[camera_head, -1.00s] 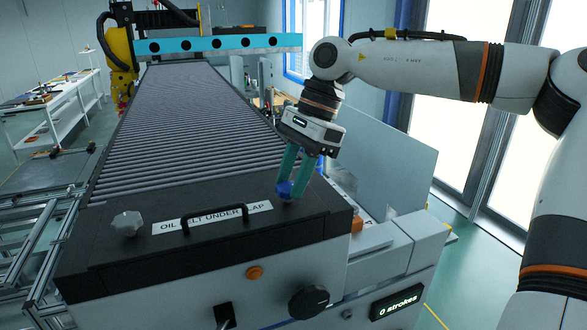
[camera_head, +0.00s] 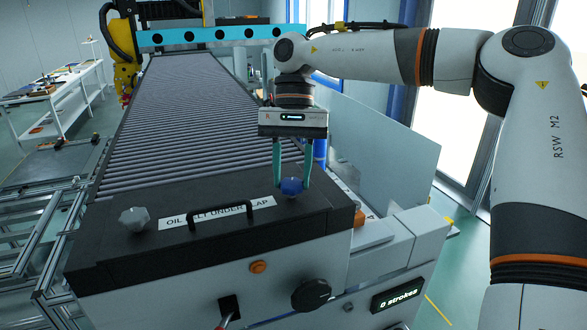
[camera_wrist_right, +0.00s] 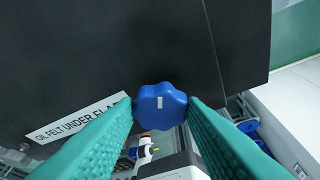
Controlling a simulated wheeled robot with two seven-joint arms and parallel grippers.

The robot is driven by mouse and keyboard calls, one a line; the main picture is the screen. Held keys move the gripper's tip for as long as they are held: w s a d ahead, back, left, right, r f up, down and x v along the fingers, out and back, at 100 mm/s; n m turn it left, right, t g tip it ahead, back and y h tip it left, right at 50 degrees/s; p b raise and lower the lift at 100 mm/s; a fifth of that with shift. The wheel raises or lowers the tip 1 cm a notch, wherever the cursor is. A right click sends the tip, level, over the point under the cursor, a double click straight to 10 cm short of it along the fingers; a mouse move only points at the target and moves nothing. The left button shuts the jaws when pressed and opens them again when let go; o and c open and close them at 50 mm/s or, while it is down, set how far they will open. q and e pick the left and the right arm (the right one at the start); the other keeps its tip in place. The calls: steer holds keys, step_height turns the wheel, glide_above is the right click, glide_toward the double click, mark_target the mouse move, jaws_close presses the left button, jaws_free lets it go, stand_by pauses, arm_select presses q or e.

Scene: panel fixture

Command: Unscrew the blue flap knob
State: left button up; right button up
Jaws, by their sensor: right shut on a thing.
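The blue flap knob (camera_head: 291,187) sits at the right end of the black flap (camera_head: 150,253), near the flap's back edge. My right gripper (camera_head: 291,184) points down from above with one teal finger on each side of the knob, shut on it. In the right wrist view the lobed blue knob (camera_wrist_right: 161,106) with a small pale mark lies between the two fingertips (camera_wrist_right: 162,103). Whether the knob is lifted off the flap cannot be told. My left gripper is not in view.
A grey lobed knob (camera_head: 134,219) stands at the flap's left end. A black handle (camera_head: 232,212) and a white label lie between the knobs. The roller conveyor (camera_head: 190,110) runs behind. A clear panel (camera_head: 385,145) stands at the right. A black dial (camera_head: 311,295) is on the front.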

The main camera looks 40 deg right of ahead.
steer(key=n, duration=0.1)
steer(key=n+h, duration=0.1)
steer(key=n, duration=0.1)
steer(key=shift+w+a+n+g, duration=0.1)
steer(key=shift+a+n+g, duration=0.05)
steer(key=shift+n+g, duration=0.15)
steer(key=n+h, duration=0.2)
steer(key=n, duration=0.2)
steer(key=shift+a+p, duration=0.2)
steer(key=shift+p, duration=0.2)
steer(key=shift+n, duration=0.4)
steer(key=o, duration=1)
